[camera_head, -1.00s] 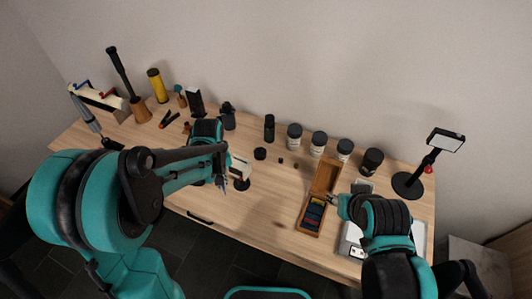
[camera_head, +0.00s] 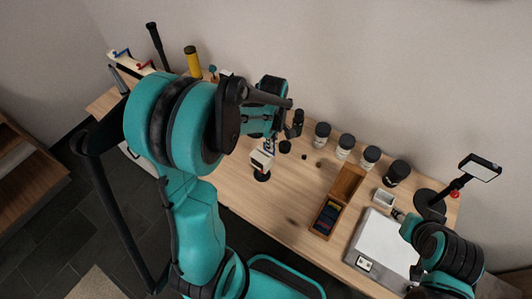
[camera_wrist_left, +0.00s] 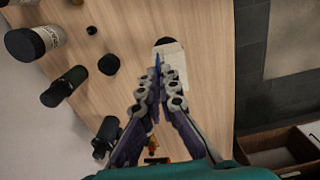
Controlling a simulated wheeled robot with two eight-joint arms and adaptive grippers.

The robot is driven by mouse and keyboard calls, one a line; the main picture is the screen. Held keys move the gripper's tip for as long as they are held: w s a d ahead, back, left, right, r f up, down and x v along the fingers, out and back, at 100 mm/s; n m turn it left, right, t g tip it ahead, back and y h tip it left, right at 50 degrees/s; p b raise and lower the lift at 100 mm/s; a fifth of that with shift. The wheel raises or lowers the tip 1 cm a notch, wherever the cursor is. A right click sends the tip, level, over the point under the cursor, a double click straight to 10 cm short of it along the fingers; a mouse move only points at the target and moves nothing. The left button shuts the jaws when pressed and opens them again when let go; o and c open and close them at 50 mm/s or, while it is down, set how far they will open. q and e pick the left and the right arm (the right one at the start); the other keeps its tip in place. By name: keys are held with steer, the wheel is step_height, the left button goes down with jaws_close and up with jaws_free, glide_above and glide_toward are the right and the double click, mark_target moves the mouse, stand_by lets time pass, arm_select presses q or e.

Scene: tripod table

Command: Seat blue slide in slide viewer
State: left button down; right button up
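The slide viewer (camera_head: 262,160) is a small white block on a dark round foot, standing on the table; it also shows in the left wrist view (camera_wrist_left: 172,58), partly behind the fingertips. My left gripper (camera_head: 269,146) points down just above the viewer. In the left wrist view its fingers (camera_wrist_left: 157,72) meet at the tips around a thin blue piece, the blue slide (camera_wrist_left: 157,60), seen edge-on. Whether the slide touches the viewer cannot be told. My right gripper (camera_head: 397,214) is by the small white tray, small and partly hidden by its arm.
A wooden slide box (camera_head: 348,184) with dark and blue slides stands right of centre. A small white tray (camera_head: 384,198) and a pale flat panel (camera_head: 385,245) lie to its right. Several jars (camera_head: 345,146) line the back. A lamp-like stand (camera_head: 432,203) stands at right.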

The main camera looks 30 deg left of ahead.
mark_target(265, 144)
arm_select(q)
steer(key=a+f, duration=0.1)
steer(key=a, duration=0.1)
steer(key=shift+w+a+f+b, duration=0.1)
steer(key=shift+a+f+b, duration=0.25)
step_height(265, 144, down, 4)
steer(key=b, duration=0.3)
steer(key=shift+r, duration=0.1)
steer(key=c, duration=2)
jaws_free()
steer(key=shift+c, duration=0.2)
steer(key=shift+o, duration=0.2)
